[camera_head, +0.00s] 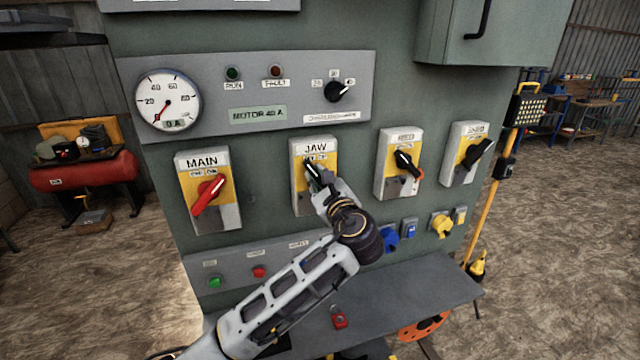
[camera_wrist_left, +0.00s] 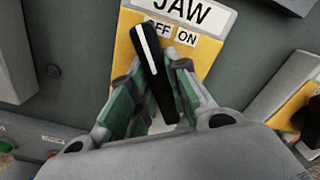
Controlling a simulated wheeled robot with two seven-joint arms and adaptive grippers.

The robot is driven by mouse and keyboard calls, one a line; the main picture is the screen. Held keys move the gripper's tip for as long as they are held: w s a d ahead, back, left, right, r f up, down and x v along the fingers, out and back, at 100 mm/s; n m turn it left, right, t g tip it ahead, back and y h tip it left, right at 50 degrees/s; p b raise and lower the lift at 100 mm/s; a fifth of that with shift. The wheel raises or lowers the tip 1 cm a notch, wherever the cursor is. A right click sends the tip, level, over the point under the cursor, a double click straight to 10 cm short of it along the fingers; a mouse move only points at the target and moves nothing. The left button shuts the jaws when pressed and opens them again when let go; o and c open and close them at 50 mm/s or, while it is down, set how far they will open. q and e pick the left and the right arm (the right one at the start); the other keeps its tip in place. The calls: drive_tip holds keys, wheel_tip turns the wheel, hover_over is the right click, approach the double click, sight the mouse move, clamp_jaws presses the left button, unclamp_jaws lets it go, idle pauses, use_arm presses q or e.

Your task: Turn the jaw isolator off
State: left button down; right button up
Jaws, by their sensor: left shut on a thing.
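The jaw isolator (camera_head: 301,197) is a grey and yellow box labelled JAW on the green panel. Its black handle (camera_wrist_left: 151,72) has a white line and tilts to the upper left, its tip beside the OFF label in the left wrist view. OFF is on the left and ON on the right. My left gripper (camera_head: 317,178) is shut on the handle; its green-padded fingers (camera_wrist_left: 153,95) lie on both sides of it. The gripper hides the lower part of the isolator in the head view. My right gripper is not in view.
The MAIN isolator (camera_head: 221,206) with a red handle is to the left. Two more isolators (camera_head: 402,166) (camera_head: 467,155) with black handles are to the right. A gauge (camera_head: 167,100) and a motor strip are above. A grey shelf (camera_head: 440,282) juts out below, with a red padlock (camera_head: 338,318).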

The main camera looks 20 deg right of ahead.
use_arm(q)
drive_tip(key=shift+n+b, duration=0.35)
drive_tip(key=shift+n, duration=0.75)
drive_tip(key=c, duration=1.4)
unclamp_jaws()
drive_tip(key=shift+o, duration=0.2)
drive_tip(key=s, duration=1.2)
drive_tip(key=shift+d, duration=0.2)
drive_tip(key=shift+f, duration=0.1)
